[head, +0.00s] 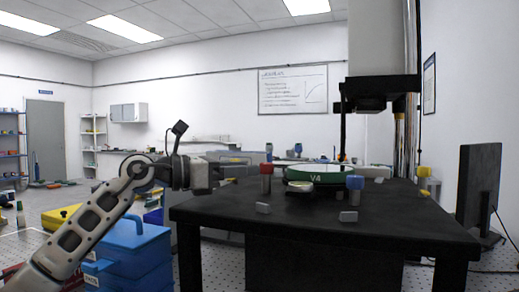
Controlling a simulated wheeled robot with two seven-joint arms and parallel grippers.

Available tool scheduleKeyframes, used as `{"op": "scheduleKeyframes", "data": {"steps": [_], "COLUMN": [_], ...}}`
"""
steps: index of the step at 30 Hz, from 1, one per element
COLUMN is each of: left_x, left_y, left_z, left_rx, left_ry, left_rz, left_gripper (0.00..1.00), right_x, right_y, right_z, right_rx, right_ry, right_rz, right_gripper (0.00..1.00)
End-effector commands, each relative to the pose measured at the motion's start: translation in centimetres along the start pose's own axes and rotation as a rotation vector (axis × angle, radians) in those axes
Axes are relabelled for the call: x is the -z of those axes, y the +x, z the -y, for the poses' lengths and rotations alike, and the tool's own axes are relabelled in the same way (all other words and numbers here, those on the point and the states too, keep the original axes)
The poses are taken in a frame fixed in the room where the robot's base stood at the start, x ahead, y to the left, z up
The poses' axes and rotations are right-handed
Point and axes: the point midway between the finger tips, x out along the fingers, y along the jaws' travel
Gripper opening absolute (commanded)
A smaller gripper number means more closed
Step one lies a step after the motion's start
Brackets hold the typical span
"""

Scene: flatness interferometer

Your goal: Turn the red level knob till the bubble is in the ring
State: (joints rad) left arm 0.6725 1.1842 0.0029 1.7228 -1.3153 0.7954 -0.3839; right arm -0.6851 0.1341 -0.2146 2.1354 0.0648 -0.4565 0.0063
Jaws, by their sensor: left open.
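The red level knob (266,169) stands upright near the left side of the black table, with a red cap on a grey body. My left gripper (236,169) is open just left of the knob, at about its height in the picture. I cannot tell how far apart they are in depth. A small round pale disc (299,186), perhaps the bubble level, sits in front of the green V4 plate (320,175). It is too small to make out the bubble or ring. My right gripper is not in view.
A tall instrument column (375,45) rises behind. A monitor (478,185) is at right; blue boxes (128,250) are at lower left.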

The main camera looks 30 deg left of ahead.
Motion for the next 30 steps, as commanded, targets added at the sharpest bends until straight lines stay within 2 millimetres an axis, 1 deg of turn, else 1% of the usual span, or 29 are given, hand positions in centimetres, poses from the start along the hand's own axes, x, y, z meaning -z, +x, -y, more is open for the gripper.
{"op": "scheduleKeyframes", "data": {"steps": [1, 3, 7, 12, 19, 20, 21, 23, 24, 25, 30], "left_x": [-0.6, -0.5, -0.2, 0.0, 0.1, 0.1, 0.1, 0.1, 0.1, 0.1, 0.1], "left_y": [1.0, 2.1, 3.6, 4.5, 4.5, 4.5, 4.5, 4.5, 4.5, 4.5, 4.5], "left_z": [0.0, 0.1, 0.0, -0.1, -0.1, -0.1, -0.1, -0.1, -0.1, -0.1, -0.1], "left_rx": [0.002, 0.002, 0.000, -0.001, -0.001, -0.001, -0.001, -0.001, -0.001, -0.001, 0.003], "left_ry": [-0.004, -0.002, -0.003, -0.001, -0.001, -0.001, -0.001, -0.001, -0.001, -0.001, -0.002], "left_rz": [0.005, 0.004, 0.003, 0.000, 0.000, 0.000, 0.000, 0.000, 0.000, 0.000, 0.000], "left_gripper": [0.49, 0.49, 0.49, 0.49, 0.49, 0.46, 0.35, 0.19, 0.07, 0.05, 0.05], "right_x": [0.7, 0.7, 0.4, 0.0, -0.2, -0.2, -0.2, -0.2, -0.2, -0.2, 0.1], "right_y": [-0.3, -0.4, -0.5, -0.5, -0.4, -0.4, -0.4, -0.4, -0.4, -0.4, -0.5], "right_z": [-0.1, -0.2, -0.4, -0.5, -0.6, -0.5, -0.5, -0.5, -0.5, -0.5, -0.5], "right_rx": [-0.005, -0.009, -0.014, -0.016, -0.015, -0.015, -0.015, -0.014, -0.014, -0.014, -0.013], "right_ry": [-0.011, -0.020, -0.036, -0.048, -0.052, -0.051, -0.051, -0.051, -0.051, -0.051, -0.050], "right_rz": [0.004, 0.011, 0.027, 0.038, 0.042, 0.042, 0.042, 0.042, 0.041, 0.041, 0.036], "right_gripper": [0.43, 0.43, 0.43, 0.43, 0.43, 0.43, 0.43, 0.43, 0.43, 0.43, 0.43]}}
